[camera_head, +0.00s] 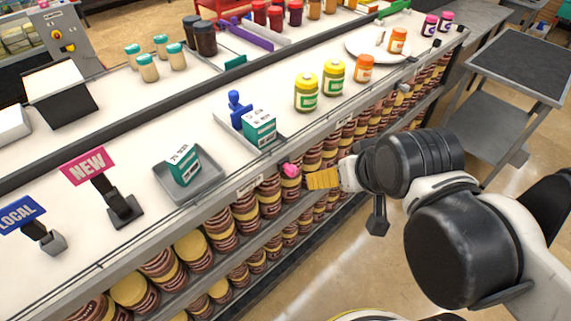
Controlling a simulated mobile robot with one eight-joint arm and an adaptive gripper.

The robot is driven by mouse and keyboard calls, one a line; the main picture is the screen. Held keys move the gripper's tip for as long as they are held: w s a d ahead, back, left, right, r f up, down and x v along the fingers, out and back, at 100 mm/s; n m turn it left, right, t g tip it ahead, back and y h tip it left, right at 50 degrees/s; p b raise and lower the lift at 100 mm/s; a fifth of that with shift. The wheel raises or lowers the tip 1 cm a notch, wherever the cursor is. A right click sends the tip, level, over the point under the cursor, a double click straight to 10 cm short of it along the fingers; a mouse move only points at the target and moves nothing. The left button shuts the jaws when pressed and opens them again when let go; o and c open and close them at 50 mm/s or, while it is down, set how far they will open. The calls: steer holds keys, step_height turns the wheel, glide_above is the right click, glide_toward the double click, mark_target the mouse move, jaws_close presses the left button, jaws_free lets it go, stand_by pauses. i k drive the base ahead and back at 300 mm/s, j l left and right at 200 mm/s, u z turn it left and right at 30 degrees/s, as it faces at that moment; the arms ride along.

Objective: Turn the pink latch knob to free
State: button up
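The pink latch knob (291,170) sticks out at the front edge of the counter, below the tray with the blue figure. My gripper (318,180) reaches in from the right, with its yellow-orange finger pad pointing left toward the knob. A small gap shows between the fingertips and the knob, so they look apart. The fingers are seen from the side and overlap, so I cannot tell whether they are open or shut. The latch's turn position is too small to read.
A tray with a blue figure (236,107) and a teal box (259,128) stands just behind the knob. A grey tray (205,188) with another teal box is to the left. Jars fill the shelves below the counter. A dark-topped cart (520,66) stands at right.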

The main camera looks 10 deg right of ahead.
mark_target(291, 170)
steer(key=k+j, duration=0.3)
steer(key=k+j+z, duration=0.15)
steer(key=k, duration=0.35)
steer(key=j, duration=0.1)
